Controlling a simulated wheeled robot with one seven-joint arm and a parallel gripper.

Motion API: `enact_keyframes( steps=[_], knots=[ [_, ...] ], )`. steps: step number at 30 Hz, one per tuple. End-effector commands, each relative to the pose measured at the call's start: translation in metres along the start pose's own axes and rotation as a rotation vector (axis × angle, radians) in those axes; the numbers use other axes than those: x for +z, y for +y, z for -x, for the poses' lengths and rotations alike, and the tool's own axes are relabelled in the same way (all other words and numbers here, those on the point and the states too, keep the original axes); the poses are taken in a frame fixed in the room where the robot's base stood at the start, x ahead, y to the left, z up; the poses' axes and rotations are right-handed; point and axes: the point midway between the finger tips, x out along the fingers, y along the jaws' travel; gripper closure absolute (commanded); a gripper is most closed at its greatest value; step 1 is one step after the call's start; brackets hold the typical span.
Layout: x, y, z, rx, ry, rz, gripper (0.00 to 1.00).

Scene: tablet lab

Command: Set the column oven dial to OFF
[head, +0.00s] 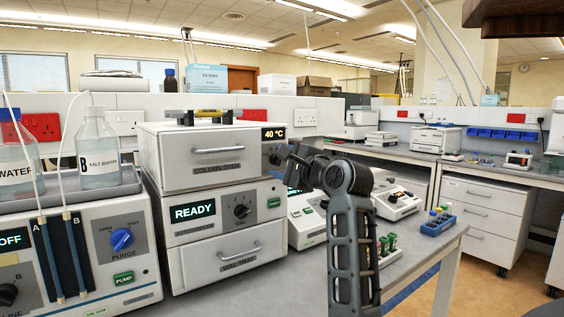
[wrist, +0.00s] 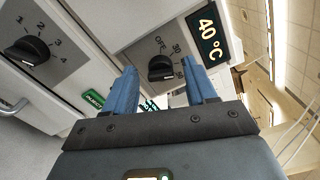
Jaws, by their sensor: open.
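The column oven (head: 192,155) is a white unit stacked on the autosampler. Its display (head: 274,133) reads 40 °C and also shows in the wrist view (wrist: 208,33). The black oven dial (wrist: 161,68) sits on a grey panel, with OFF printed above it and numbers to its right. Its exact pointer setting is too small to tell. In the head view the dial (head: 273,159) is partly hidden by my gripper. My gripper (wrist: 163,75) is open, its blue fingers either side of the dial in the wrist view; I cannot tell whether they touch it.
Below the oven, the autosampler (head: 222,215) shows READY and has a vial dial (head: 241,211). The pump unit (head: 90,255) with bottles stands at left. A tube rack (head: 389,251) and a blue rack (head: 437,224) are at right. The bench front is clear.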

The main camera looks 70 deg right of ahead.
Motion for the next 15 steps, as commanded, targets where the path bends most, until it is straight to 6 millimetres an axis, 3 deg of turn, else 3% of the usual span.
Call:
enact_keyframes(
  steps=[6, 15],
  knots=[
    [0.0002, -0.0001, -0.0005, -0.001, 0.000, 0.000, 0.44],
    [0.0002, 0.0000, -0.0003, -0.001, 0.000, 0.000, 0.72]
  ],
)
